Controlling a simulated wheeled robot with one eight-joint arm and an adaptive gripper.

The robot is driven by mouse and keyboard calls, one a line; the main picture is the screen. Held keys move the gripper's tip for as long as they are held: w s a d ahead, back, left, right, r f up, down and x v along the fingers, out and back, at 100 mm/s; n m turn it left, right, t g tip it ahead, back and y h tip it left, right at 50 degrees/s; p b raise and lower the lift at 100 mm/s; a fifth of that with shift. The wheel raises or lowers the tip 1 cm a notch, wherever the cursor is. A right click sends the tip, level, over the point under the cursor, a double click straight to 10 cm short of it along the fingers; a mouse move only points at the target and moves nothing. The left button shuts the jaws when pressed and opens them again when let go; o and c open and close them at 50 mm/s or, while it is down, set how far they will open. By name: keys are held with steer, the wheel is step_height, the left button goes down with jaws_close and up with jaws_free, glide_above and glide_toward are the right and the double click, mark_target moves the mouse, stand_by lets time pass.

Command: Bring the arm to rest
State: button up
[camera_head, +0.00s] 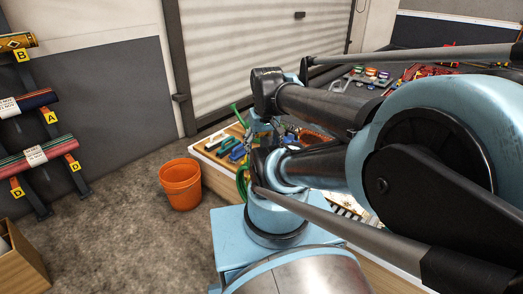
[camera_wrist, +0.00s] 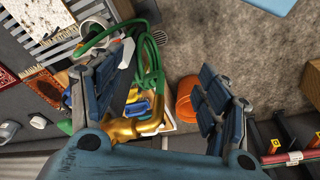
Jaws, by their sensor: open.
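My gripper (camera_wrist: 168,72) shows in the wrist view with its two dark, padded fingers spread wide apart. Nothing is held between them. Beyond the gap lie a green hose (camera_wrist: 152,62) in loops and the orange bucket (camera_wrist: 186,98), both apart from the fingers as far as I can tell. A shiny gold-coloured piece (camera_wrist: 140,127) shows low between the fingers; its distance is unclear. In the head view my arm is folded across the right and middle, and its links hide most of the gripper.
In the head view the orange bucket (camera_head: 181,184) stands on the floor left of a low bench (camera_head: 216,178) with tools on it. Rolled rugs (camera_head: 38,156) hang on a rack at far left. A wooden box (camera_head: 22,262) stands at lower left. The floor (camera_head: 120,225) between is clear.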

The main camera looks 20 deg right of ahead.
steer(key=shift+s+a+f, duration=0.1)
steer(key=shift+s+f, duration=0.2)
steer(key=shift+f, duration=0.05)
steer(key=shift+c, duration=0.5)
